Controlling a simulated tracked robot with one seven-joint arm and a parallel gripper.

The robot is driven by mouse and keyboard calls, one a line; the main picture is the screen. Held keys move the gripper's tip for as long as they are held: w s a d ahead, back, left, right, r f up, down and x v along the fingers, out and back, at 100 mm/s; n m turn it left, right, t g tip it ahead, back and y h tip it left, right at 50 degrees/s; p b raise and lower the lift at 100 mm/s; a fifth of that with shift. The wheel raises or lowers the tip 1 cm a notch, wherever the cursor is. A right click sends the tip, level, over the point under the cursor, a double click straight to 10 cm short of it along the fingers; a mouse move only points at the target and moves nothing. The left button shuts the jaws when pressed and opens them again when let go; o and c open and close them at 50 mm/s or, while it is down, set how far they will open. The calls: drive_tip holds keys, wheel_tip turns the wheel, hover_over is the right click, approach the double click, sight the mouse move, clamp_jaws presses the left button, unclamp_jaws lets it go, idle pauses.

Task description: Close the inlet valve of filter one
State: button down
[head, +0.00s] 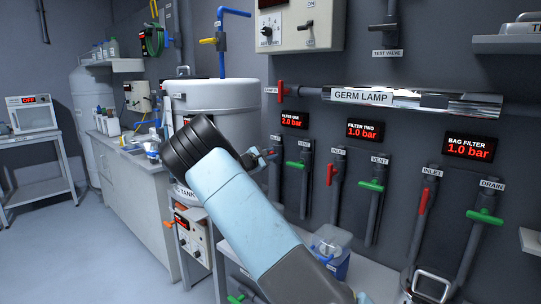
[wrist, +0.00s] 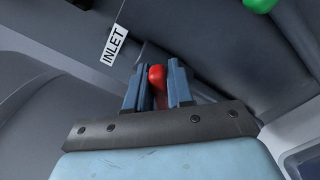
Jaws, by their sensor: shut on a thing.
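The filter one display (head: 294,120) on the wall reads 2.0 bar in the head view. In the wrist view, a red valve handle (wrist: 157,74) sits beside a white INLET label (wrist: 114,45), on a dark pipe. My gripper (wrist: 157,88) has its two blue fingers on either side of this handle and is shut on it. How far the handle is turned I cannot tell.
The germ lamp tube (head: 412,98) juts out above. A white tank (head: 221,105) stands at left.

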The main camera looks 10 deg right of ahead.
drive_tip(key=m, duration=0.2)
drive_tip(key=f+m, duration=0.1)
drive_tip(key=m, duration=0.1)
drive_tip(key=shift+s+d+m, duration=0.1)
drive_tip(key=shift+s+m, duration=0.1)
drive_tip(key=shift+m, duration=0.1)
drive_tip(key=shift+s+f+m, duration=0.1)
drive_tip(key=shift+f+m, duration=0.15)
drive_tip(key=shift+m, duration=0.6)
drive_tip(key=shift+f+m, duration=0.25)
drive_tip(key=shift+m, duration=0.6)
drive_tip(key=shift+f, duration=0.1)
drive_tip(key=c, duration=1.1)
unclamp_jaws()
drive_tip(key=v, duration=1.3)
drive_tip(key=shift+s+a, duration=0.25)
drive_tip(key=shift+a, duration=0.05)
